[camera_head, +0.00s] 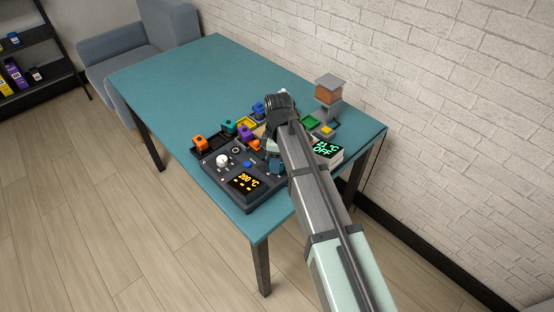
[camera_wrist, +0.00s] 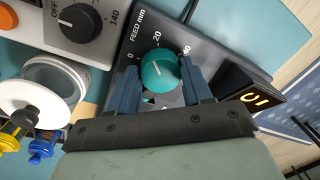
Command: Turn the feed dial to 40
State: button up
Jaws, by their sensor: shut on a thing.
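The feed dial (camera_wrist: 160,72) is a round teal knob on a dark panel (camera_wrist: 205,42), seen in the wrist view. The panel is marked "FEED mm" with 0, 20 and 40 around the knob. A pale mark shows on the knob's top, but its exact reading is hard to tell. My gripper (camera_wrist: 160,66) has one blue finger on each side of the knob and is shut on it. In the head view my gripper (camera_head: 273,148) is low over the devices on the teal table (camera_head: 180,75), and the dial is hidden there.
Left of the dial, a pale box (camera_wrist: 82,42) carries a black knob marked OFF and 140. A white-topped round jar (camera_wrist: 35,100) stands close by. A lit amber display (camera_wrist: 256,98) is right of the dial. The table's far left is clear.

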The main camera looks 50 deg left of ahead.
jog(key=m, duration=0.4)
jog(key=shift+d+m, duration=0.1)
jog(key=shift+m, duration=0.2)
jog(key=m, duration=0.3)
jog(key=shift+m, duration=0.3)
jog(key=m+y, duration=0.1)
jog(key=m, duration=0.6)
jog(key=shift+s, duration=0.1)
jog(key=o, duration=1)
jog(key=shift+o, duration=0.2)
jog(key=shift+r, duration=0.1)
notch_tip(320, 180, up, 14)
jog(key=shift+w+d, duration=0.35)
jog(key=shift+f, duration=0.2)
